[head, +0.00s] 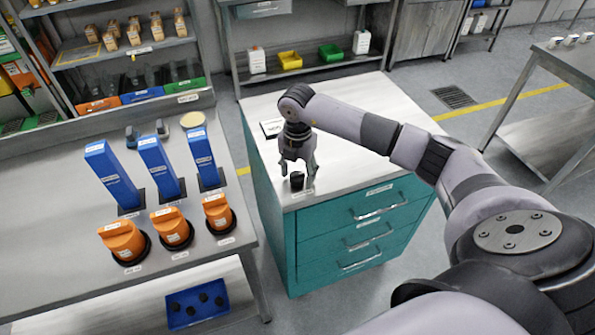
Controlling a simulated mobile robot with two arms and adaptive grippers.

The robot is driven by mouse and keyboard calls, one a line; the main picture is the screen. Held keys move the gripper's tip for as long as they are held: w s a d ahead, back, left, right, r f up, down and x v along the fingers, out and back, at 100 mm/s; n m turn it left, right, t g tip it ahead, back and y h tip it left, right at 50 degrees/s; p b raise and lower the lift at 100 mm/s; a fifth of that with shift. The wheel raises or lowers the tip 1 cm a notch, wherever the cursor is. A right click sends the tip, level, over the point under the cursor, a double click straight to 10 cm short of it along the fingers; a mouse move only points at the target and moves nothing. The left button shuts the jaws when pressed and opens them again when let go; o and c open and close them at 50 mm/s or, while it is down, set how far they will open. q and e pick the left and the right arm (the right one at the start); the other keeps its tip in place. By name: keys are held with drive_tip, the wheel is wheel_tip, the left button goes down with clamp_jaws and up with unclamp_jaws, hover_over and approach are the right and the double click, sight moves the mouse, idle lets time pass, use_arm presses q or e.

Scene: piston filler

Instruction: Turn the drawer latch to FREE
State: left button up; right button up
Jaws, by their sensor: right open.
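The teal drawer cabinet (288,235) with a pale top stands in the middle of the head view. A small black knob (297,181), which looks like the drawer latch, sits on the top near its front left corner. Its marking is too small to read. My right gripper (298,172) points down over the cabinet top, right at the knob. Its fingers are open, and I cannot tell whether they touch the knob. My left gripper is not in view.
On the left, a grey bench (60,217) carries several blue upright units and orange-and-black pieces. A blue tray (196,303) with dark parts lies on its lower shelf. A black-edged sign (271,129) lies on the cabinet top. The right part of the top is clear.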

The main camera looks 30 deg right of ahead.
drive_tip(key=shift+c, duration=0.4)
drive_tip(key=c, duration=1.1)
drive_tip(key=shift+o, duration=0.2)
